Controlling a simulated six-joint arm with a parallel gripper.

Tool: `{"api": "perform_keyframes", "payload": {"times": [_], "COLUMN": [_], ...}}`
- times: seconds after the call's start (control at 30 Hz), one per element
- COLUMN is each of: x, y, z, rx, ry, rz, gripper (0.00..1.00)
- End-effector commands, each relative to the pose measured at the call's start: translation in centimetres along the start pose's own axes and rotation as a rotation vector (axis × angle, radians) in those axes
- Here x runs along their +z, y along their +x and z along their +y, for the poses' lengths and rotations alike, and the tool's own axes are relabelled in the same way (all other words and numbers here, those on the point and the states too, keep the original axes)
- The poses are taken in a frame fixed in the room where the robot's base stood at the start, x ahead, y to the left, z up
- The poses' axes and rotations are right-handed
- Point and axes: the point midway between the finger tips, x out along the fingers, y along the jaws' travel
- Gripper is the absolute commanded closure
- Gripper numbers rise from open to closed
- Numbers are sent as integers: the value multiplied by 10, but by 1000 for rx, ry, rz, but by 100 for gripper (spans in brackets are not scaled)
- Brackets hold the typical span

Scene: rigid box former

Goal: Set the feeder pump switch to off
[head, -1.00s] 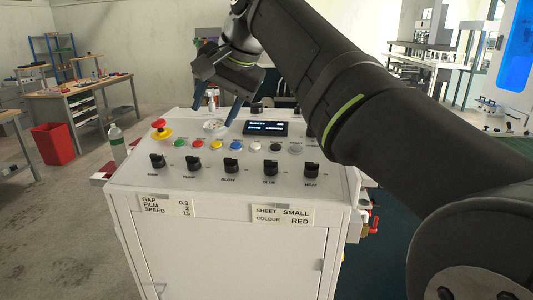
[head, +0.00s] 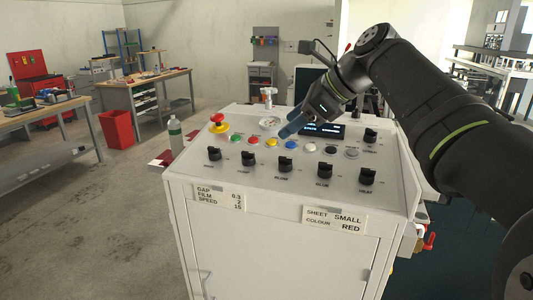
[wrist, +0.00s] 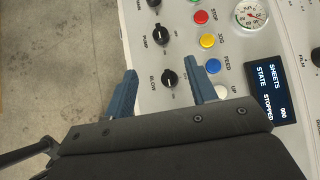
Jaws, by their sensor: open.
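The pump switch is a black rotary knob (head: 247,158), second from left in the front row on the white box former's sloped panel (head: 190,160). In the wrist view the knob labelled PUMP (wrist: 161,34) is near the top; its exact setting is too small to read. My gripper (head: 287,131) is open and empty, above the panel by the coloured buttons. In the wrist view the BLOW knob (wrist: 169,78) shows between my fingertips (wrist: 171,70), with PUMP just beyond them. Whether the fingertips touch anything cannot be told.
Neighbouring knobs are MAIN (head: 214,153), GLUE (head: 324,171) and HEAT (head: 366,177). A red emergency stop (head: 217,119), a gauge (wrist: 251,13) and a display (wrist: 270,92) reading STOPPED are on the panel. A bottle (head: 175,134) stands left of it.

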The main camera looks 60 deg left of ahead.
Motion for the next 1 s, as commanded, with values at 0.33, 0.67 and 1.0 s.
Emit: {"api": "perform_keyframes", "payload": {"times": [0.33, 0.67, 1.0], "x": [0, 0, 0], "y": [79, 134, 145], "z": [1, 0, 0], "rx": [5, 1, -1], "ry": [-3, -4, -4], "rz": [2, 1, 1], "gripper": [48, 48, 48]}}
